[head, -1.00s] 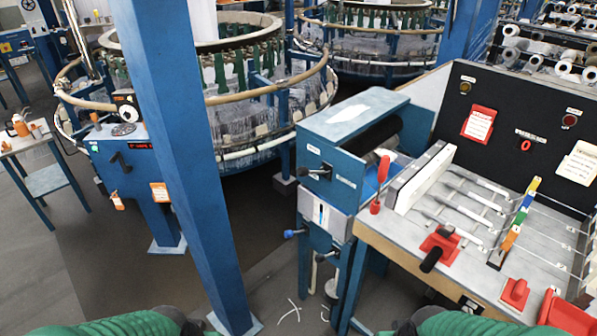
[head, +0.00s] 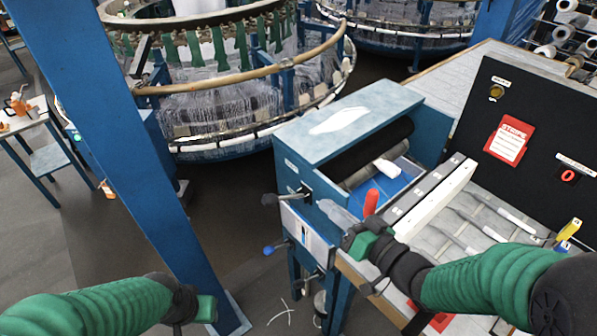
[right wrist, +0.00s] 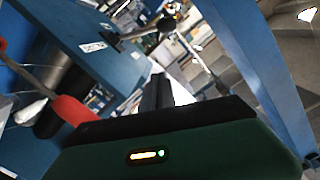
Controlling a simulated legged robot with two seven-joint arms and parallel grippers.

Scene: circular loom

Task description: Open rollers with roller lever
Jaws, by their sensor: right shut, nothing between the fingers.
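The blue roller unit (head: 345,125) has a dark roller (head: 372,152) inside. A black-knobbed lever (head: 270,199) sticks out of its left side; its ball knob also shows in the right wrist view (right wrist: 167,22). A blue-knobbed lever (head: 268,250) sits lower, and a red handle (head: 371,202) stands at the unit's front right. No label I can read says which is the roller lever. My right gripper (head: 336,212) is shut and empty, between the black knob and the red handle, apart from the black knob. My left gripper (head: 207,308) is low at left, its jaws unclear.
A blue post (head: 110,130) stands left of the unit, between my left arm and the loom (head: 220,90). The bench (head: 450,225) with metal rods and a black panel (head: 540,125) lies to the right. Floor shows between the post and the unit.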

